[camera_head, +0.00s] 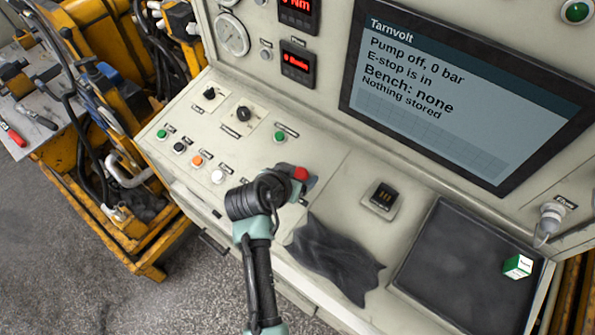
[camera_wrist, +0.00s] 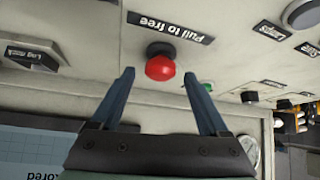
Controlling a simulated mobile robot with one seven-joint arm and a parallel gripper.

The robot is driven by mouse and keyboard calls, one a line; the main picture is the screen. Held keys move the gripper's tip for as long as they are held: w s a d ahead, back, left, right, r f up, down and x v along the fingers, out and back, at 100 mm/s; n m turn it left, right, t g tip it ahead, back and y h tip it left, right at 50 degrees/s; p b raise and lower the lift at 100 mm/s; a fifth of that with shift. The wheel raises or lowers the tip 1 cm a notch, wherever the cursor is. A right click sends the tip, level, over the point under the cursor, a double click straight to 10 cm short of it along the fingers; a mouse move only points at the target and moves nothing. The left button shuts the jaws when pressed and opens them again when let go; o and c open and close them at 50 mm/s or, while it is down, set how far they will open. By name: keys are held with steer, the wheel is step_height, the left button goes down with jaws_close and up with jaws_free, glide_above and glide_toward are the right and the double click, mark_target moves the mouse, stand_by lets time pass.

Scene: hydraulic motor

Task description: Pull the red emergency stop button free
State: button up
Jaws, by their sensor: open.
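The red emergency stop button (camera_wrist: 160,67) is a round red cap on a dark collar, on the pale console panel. A black label beside it in the wrist view reads "Pull to free" (camera_wrist: 170,27). My gripper (camera_wrist: 157,75) is open, its two blue fingers on either side of the red button in that view; I cannot tell whether they touch it or how far off it is. In the head view the red button (camera_head: 300,173) shows just past the end of my arm, which hides part of it and most of my gripper (camera_head: 306,182).
The screen (camera_head: 462,85) reads "Pump off, 0 bar", "E-stop is in", "Bench: none", "Nothing stored". A dark cloth (camera_head: 335,257) lies right of my arm, then a black tray (camera_head: 425,255) with a small green-white box (camera_head: 517,266). Coloured buttons and knobs (camera_head: 243,114) lie left.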

steer(key=shift+w+d+f, duration=0.1)
steer(key=shift+w+f, duration=0.05)
steer(key=shift+w, duration=0.05)
jaws_close()
stand_by(0.4)
stand_by(1.0)
